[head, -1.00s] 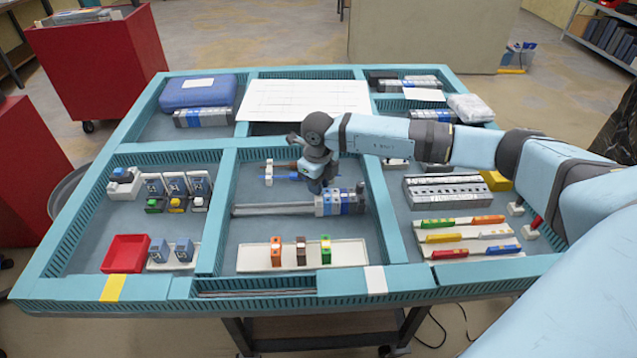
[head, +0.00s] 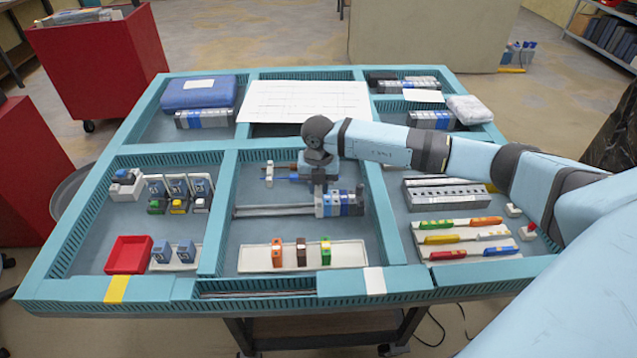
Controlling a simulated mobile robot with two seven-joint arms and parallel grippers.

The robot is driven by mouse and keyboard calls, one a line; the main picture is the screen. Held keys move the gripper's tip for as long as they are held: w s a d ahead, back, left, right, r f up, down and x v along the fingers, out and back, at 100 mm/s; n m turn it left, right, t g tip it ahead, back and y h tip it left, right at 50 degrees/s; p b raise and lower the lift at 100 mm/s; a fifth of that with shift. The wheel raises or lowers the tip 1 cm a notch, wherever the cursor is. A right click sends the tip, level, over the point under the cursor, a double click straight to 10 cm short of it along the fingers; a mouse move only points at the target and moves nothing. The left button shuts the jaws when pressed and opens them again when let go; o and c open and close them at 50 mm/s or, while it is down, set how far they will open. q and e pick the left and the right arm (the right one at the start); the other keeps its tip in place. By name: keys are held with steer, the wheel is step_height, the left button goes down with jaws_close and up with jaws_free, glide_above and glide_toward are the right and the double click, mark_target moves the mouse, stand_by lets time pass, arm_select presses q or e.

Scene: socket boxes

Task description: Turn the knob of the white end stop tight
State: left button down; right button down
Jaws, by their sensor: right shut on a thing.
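My right gripper (head: 319,188) points down at the left end of a row of grey and blue blocks (head: 345,204) on a metal rail (head: 270,211), in the middle compartment. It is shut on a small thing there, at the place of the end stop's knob. The fingers and wrist hide the knob, and the white end stop cannot be made out clearly at this size. My left gripper is not in view.
Behind the rail, screwdriver-like rods (head: 281,178) lie by a white holder (head: 269,171). In front stands a white tray (head: 345,255) with orange, brown and green pieces. A red bin (head: 129,254) is at the left. Teal dividers edge each compartment.

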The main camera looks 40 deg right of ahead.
steer(key=m+p, duration=0.1)
steer(key=m, duration=0.2)
steer(key=shift+r+m, duration=0.15)
steer(key=shift+m, duration=0.25)
steer(key=m+p, duration=0.1)
steer(key=m, duration=0.2)
steer(key=shift+m, duration=0.3)
steer(key=shift+m+p, duration=0.45)
steer(key=shift+m, duration=0.05)
steer(key=m+p, duration=0.2)
steer(key=m, duration=0.3)
steer(key=shift+r+p, duration=0.1)
steer(key=shift+p, duration=0.2)
steer(key=m+p, duration=0.1)
steer(key=m, duration=0.1)
steer(key=shift+m, duration=0.4)
steer(key=shift+m+p, duration=0.3)
steer(key=shift+m, duration=0.3)
steer(key=c, duration=1.3)
jaws_free()
steer(key=shift+f, duration=0.2)
